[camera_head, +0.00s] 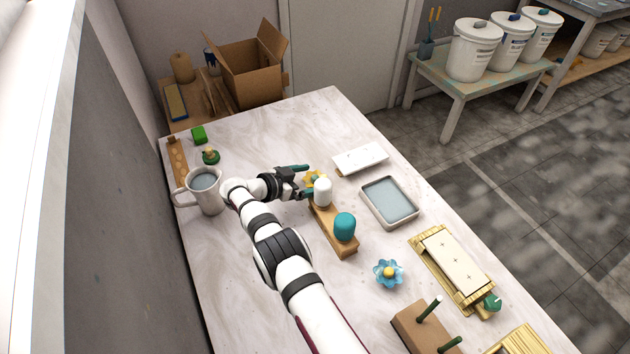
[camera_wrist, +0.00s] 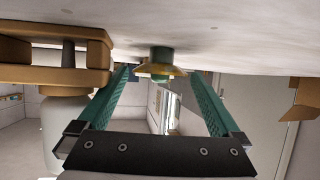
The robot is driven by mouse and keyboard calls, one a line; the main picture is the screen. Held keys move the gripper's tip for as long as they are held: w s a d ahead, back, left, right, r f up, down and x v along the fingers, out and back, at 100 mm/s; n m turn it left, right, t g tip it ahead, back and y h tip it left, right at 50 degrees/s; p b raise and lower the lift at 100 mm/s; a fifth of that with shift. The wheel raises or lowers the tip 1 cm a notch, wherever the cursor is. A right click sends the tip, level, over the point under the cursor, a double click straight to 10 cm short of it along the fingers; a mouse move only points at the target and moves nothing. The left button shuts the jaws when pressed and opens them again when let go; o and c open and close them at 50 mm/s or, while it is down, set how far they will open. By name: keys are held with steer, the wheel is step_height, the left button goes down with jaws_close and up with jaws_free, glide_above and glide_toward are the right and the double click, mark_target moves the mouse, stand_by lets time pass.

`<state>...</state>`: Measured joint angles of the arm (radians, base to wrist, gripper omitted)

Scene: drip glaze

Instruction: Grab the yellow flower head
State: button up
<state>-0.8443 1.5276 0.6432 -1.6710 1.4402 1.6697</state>
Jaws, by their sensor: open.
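The yellow flower head (camera_head: 319,176) sits on the table in the head view, partly hidden behind my gripper and a white rounded piece. In the wrist view, which is upside down, the yellow flower head (camera_wrist: 160,72) shows edge-on with a green part at its table side. My gripper (camera_head: 301,181) is open, with its green fingers low over the table and pointing at the flower. In the wrist view my gripper (camera_wrist: 160,76) has one finger to each side of the flower, which appears between the tips. I cannot tell whether they touch it.
A wooden stand (camera_head: 325,221) with the white piece (camera_head: 323,192) and a teal piece (camera_head: 345,227) is close beside my gripper. A white tray (camera_head: 360,159) and a water basin (camera_head: 390,202) lie to the right. A mug (camera_head: 206,190) stands left. A blue flower (camera_head: 388,274) lies nearer.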

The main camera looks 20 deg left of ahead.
steer(key=c, duration=1.2)
